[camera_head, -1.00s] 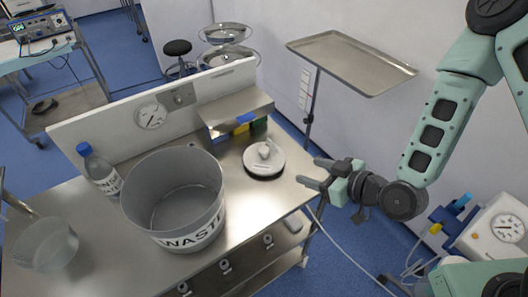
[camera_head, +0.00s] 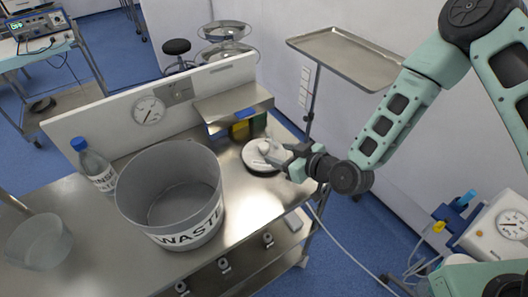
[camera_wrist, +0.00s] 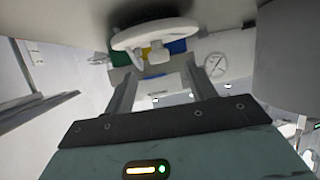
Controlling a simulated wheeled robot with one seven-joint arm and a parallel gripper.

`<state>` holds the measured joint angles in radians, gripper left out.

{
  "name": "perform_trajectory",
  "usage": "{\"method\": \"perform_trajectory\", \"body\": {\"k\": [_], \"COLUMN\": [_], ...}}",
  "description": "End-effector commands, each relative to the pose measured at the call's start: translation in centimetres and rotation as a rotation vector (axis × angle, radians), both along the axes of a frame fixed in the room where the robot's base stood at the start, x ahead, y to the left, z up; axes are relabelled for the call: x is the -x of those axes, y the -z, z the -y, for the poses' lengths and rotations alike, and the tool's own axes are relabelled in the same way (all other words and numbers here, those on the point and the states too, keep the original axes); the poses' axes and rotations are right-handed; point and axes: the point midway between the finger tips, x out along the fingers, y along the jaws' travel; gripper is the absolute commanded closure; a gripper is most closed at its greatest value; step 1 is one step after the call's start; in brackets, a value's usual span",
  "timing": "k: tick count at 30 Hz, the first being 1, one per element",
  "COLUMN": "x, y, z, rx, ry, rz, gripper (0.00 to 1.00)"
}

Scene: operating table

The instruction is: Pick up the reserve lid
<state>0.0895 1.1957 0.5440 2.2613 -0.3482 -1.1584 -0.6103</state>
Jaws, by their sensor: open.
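The reserve lid (camera_head: 253,158) is a round white disc with a knob on top. It lies flat on the metal table (camera_head: 245,205), right of the waste bin. My gripper (camera_head: 281,157) is open at the lid's right side, with its fingers pointing left toward the knob and hiding part of the lid. In the wrist view the lid (camera_wrist: 140,37) appears upside down at the top, with its knob (camera_wrist: 158,53) just past the open fingertips (camera_wrist: 163,75) and between them sideways. I cannot tell whether either finger touches the lid.
A large grey waste bin (camera_head: 165,215) stands left of the lid. A metal shelf (camera_head: 232,103) with coloured blocks under it stands behind. A blue-capped bottle (camera_head: 97,168) and a clear bowl (camera_head: 38,242) are at the left. A raised tray (camera_head: 345,62) stands beyond the table.

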Motion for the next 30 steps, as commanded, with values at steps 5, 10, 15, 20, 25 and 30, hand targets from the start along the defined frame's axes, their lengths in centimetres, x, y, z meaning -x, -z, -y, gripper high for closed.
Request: {"method": "perform_trajectory", "body": {"k": [5, 10, 15, 20, 25, 30], "x": [-0.8, -2.4, -3.6, -3.8, -3.8, -3.8], "y": [0.3, 1.1, 2.0, 2.2, 2.2, 2.2], "z": [-0.7, -2.1, -3.3, -3.5, -3.5, -3.5], "rx": [-0.001, -0.002, 0.000, 0.000, 0.000, 0.000], "ry": [0.000, 0.002, 0.000, -0.001, 0.000, 0.000], "rz": [-0.001, -0.002, 0.000, -0.001, 0.000, 0.000], "gripper": [0.44, 0.44, 0.44, 0.44, 0.55, 0.95]}}
